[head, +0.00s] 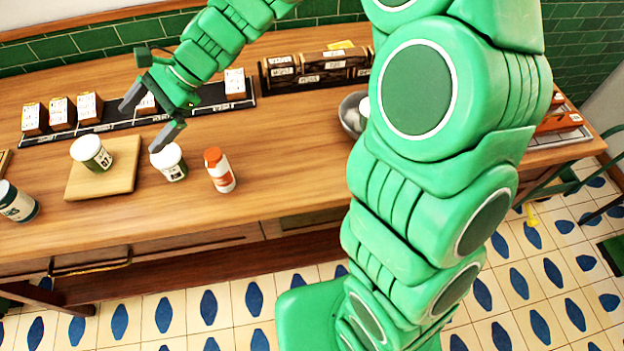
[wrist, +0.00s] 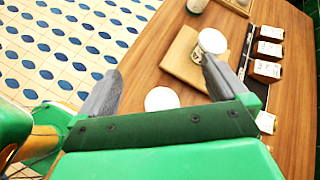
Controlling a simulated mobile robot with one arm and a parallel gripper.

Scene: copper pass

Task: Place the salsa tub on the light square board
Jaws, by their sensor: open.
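Two similar tubs with white lids and dark green labels are in view; the lettering is too small to tell which is salsa. One tub (head: 91,153) sits on the light square board (head: 122,180) at the left, and also shows in the wrist view (wrist: 212,40). The other tub (head: 169,163) stands on the counter just right of the board; its lid (wrist: 161,98) appears between my fingers in the wrist view. My gripper (head: 150,116) is open and empty, above and behind this second tub. The board also shows in the wrist view (wrist: 182,65).
A white bottle with an orange cap (head: 219,170) stands close right of the second tub. A dark jar (head: 16,202) is at the left. A black rack (head: 130,122) with several labelled boxes runs behind. A metal bowl (head: 352,114) is farther right, with clear counter between.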

